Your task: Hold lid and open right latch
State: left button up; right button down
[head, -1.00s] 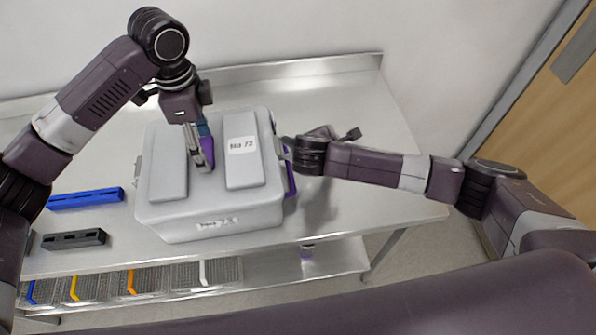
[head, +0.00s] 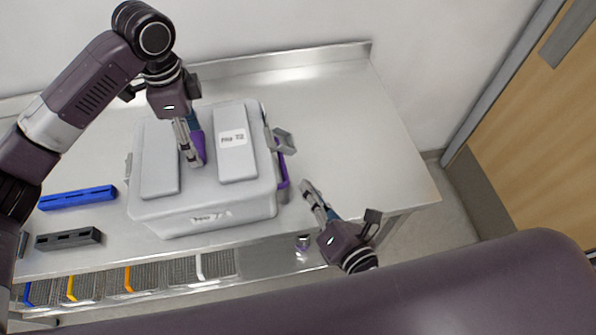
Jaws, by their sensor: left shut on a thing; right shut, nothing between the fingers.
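A grey box with a grey lid (head: 205,180) stands on the metal table, with a label on the lid's right raised panel. My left gripper (head: 193,160) is shut on a purple part (head: 199,147) in the middle of the lid, between the two raised panels. The right latch (head: 284,140) is a grey piece at the box's right side and sticks outward from the lid's edge. A purple strip (head: 283,172) shows below it on that side. My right gripper (head: 308,186) is shut and empty, to the right of the box and apart from it.
A blue rack (head: 77,199) and a dark grey rack (head: 68,239) lie left of the box. Wire baskets (head: 150,275) sit on the shelf below. The metal table (head: 360,140) is clear to the right. A wooden door (head: 540,130) stands far right.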

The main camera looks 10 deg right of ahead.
pick_arm(q)
jog(key=shift+w, duration=0.1)
pick_arm(e)
jog(key=x, duration=0.9)
jog(key=shift+w+f, duration=0.1)
jog(key=shift+w, duration=0.2)
